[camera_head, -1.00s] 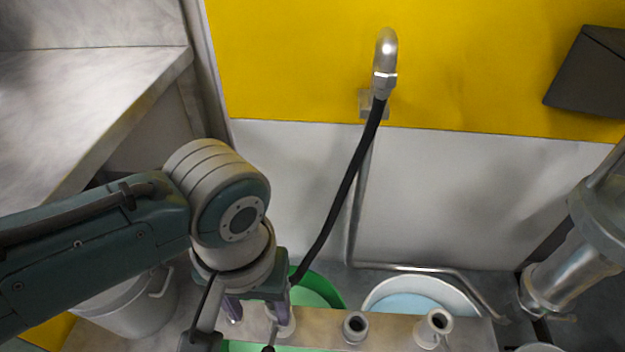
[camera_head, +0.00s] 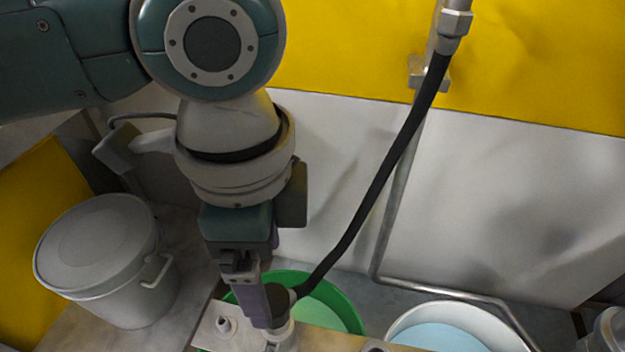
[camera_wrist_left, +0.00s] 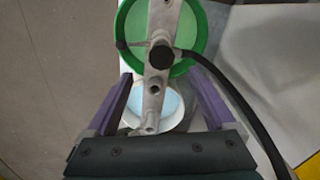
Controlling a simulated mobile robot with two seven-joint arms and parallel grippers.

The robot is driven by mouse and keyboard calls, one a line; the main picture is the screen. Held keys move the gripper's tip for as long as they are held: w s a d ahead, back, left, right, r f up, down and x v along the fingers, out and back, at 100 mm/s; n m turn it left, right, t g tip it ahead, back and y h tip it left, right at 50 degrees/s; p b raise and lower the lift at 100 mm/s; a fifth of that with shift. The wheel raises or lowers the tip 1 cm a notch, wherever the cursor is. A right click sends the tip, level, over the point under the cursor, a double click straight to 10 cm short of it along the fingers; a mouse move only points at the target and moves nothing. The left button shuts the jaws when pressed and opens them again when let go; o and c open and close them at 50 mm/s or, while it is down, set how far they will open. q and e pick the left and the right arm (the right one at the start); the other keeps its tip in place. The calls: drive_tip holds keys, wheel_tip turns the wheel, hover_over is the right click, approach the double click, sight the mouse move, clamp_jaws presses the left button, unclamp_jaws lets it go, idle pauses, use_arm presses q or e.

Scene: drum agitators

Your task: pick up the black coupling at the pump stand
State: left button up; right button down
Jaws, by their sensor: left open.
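The black coupling (camera_head: 280,296) is at the end of a black hose, on a pale collar of the metal stand bar (camera_head: 335,340). In the left wrist view the coupling (camera_wrist_left: 160,56) is a dark round cap, with the hose leaving to the right. My left gripper (camera_head: 268,312) points down at the coupling and its near finger partly covers it. In the left wrist view the purple fingers of my left gripper (camera_wrist_left: 158,68) are spread apart, with the coupling lined up between their tips. I cannot tell whether they touch it. My right gripper is not in view.
A green tub (camera_head: 345,308) and a white tub (camera_head: 470,315) with pale blue contents are by the bar. A grey lidded bucket (camera_head: 105,260) stands at left. The black hose (camera_head: 375,190) rises to a wall pipe. Other sockets (camera_wrist_left: 154,86) stick up along the bar.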

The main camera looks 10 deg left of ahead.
sight(271, 298)
use_arm(q)
wheel_tip(271, 298, down, 10)
drive_tip(key=b, duration=0.4)
drive_tip(key=shift+w+a+r, duration=0.1)
drive_tip(key=shift+a+r, duration=0.05)
drive_tip(key=shift+r, duration=0.05)
drive_tip(key=shift+r, duration=0.1)
clamp_jaws()
idle(0.4)
